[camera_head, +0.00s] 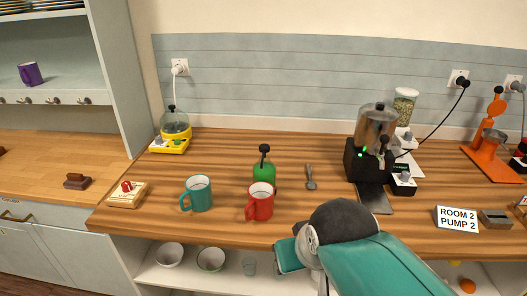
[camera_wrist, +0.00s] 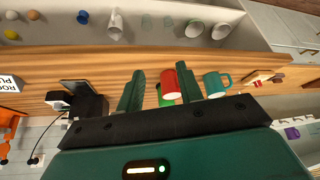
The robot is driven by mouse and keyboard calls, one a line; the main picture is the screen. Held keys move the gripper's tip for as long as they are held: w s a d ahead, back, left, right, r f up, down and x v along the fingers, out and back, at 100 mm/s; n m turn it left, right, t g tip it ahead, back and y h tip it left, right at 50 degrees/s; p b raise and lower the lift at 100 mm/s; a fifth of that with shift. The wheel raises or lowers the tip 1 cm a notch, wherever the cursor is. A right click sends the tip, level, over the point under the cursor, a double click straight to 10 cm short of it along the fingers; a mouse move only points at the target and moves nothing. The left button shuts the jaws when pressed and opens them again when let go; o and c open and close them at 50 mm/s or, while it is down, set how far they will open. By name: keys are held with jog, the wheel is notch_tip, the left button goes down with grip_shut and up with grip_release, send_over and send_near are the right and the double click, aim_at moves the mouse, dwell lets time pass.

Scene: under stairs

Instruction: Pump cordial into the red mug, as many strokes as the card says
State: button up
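The red mug (camera_head: 260,205) stands upright on the wooden counter near its front edge. Right behind it is a green bottle (camera_head: 264,173) with a black pump head, partly hidden by the mug. My gripper (camera_head: 284,257) is at the counter's front edge, right of and nearer than the red mug, partly hidden by my arm. In the wrist view my gripper (camera_wrist: 168,88) is open, with the red mug (camera_wrist: 171,83) and part of the green bottle (camera_wrist: 165,97) seen between the fingers.
A teal mug (camera_head: 197,194) stands left of the red mug. A black dispensing machine (camera_head: 368,155) stands further right. A yellow appliance (camera_head: 173,130) is at the back left. Bowls (camera_head: 210,259) sit on the shelf below.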

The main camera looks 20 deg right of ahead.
jog(key=shift+c, duration=0.5)
grip_shut()
dwell(1.3)
